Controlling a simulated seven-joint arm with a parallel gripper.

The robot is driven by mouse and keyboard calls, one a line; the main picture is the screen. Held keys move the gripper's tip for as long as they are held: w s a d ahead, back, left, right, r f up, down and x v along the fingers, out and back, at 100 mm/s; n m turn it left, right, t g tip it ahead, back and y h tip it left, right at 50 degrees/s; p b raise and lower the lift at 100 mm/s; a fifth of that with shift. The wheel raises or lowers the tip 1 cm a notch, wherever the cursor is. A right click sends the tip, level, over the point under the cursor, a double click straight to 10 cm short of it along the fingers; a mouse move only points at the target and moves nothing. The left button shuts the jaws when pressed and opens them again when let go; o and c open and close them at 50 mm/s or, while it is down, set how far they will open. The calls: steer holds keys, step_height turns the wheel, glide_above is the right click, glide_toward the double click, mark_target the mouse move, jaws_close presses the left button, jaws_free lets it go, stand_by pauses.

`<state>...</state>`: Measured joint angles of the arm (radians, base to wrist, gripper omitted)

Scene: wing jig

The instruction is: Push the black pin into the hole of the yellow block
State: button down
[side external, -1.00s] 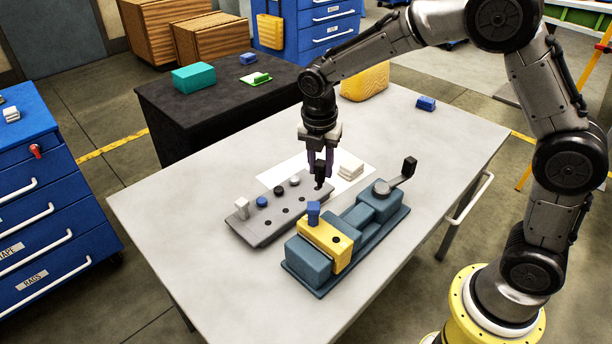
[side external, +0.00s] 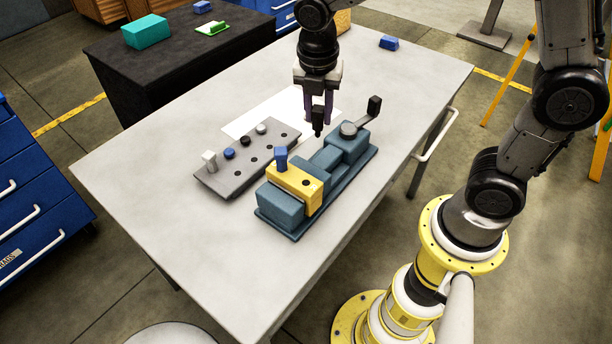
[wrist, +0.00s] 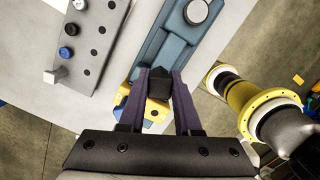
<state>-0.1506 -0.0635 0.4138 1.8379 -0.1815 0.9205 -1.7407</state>
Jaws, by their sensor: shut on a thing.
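The black pin (side external: 318,127) is gripped between the fingers of my gripper (side external: 318,113), pointing down in the side view. In the wrist view the black pin (wrist: 157,84) sits between the two purple fingers. The yellow block (side external: 287,197) is clamped in the blue-grey vise (side external: 345,158). A blue pin (side external: 281,160) stands in its top, and a dark open hole shows beside that pin. My gripper is above the vise, up and right of the yellow block in the side view. In the wrist view the yellow block (wrist: 154,112) is partly hidden by the pin and fingers.
A grey rack (side external: 225,180) with several holes and white, blue, black and grey pins stands left of the vise. The vise's crank handle (side external: 374,106) sticks up at its far end. A white sheet (side external: 240,124) lies behind the rack. The table's near side is clear.

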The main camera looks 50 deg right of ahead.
steer(key=shift+s+m, duration=0.25)
steer(key=shift+m, duration=0.15)
steer(key=s+a+r, duration=0.4)
steer(key=a, duration=0.5)
steer(key=shift+n, duration=0.3)
steer(key=shift+w+a+f, duration=0.1)
steer(key=shift+f, duration=1.5)
steer(key=shift+a+f, duration=0.1)
steer(key=shift+f, duration=1.5)
steer(key=shift+f, duration=0.15)
steer(key=shift+f, duration=1.25)
